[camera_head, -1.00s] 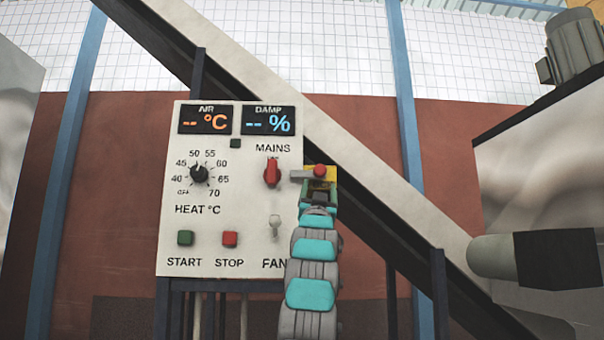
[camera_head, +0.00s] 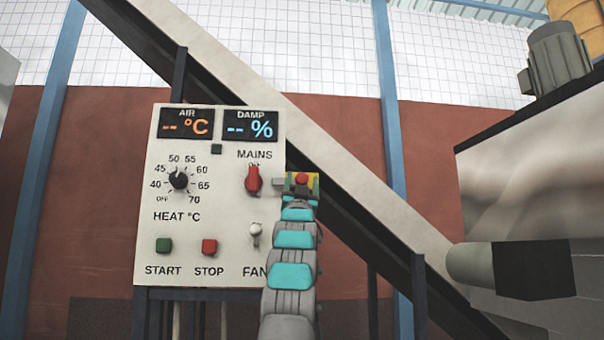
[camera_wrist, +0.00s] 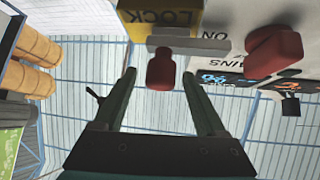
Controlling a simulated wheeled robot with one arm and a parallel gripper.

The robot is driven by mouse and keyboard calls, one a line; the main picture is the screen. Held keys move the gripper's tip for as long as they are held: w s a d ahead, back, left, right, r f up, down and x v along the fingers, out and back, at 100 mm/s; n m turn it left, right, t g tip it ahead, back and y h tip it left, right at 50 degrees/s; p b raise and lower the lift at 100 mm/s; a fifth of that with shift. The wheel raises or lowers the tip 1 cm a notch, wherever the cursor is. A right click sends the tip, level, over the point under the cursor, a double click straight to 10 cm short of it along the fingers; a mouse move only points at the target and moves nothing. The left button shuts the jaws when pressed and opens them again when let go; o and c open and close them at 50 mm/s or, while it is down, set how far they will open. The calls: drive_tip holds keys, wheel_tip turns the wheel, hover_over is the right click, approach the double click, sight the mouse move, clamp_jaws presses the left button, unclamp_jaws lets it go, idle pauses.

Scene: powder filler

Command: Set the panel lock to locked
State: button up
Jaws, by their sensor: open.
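The panel lock is a yellow plate (camera_head: 316,184) at the panel's right edge, with a red knob (camera_head: 301,180) and a grey bar (camera_head: 279,183). In the wrist view, the yellow plate (camera_wrist: 185,17) reads LOCK, and the grey bar (camera_wrist: 205,43) lies crosswise with the red knob (camera_wrist: 160,70) hanging from it. My gripper (camera_wrist: 159,78) is open, with one finger on each side of the knob and gaps showing. In the head view my gripper (camera_head: 299,195) is just below the knob and hides part of the lock.
The red MAINS switch (camera_head: 253,180) is close left of the lock; it also shows in the wrist view (camera_wrist: 274,52). The white FAN toggle (camera_head: 255,230) is below it. A sloping beam (camera_head: 330,140) runs behind the panel, and a machine with a pipe (camera_head: 470,264) stands at right.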

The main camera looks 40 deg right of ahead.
drive_tip(key=shift+w+d+r+p, duration=0.3)
drive_tip(key=shift+w+r+p, duration=0.1)
drive_tip(key=shift+r, duration=0.1)
drive_tip(key=shift+c, duration=0.3)
clamp_jaws()
idle(1.0)
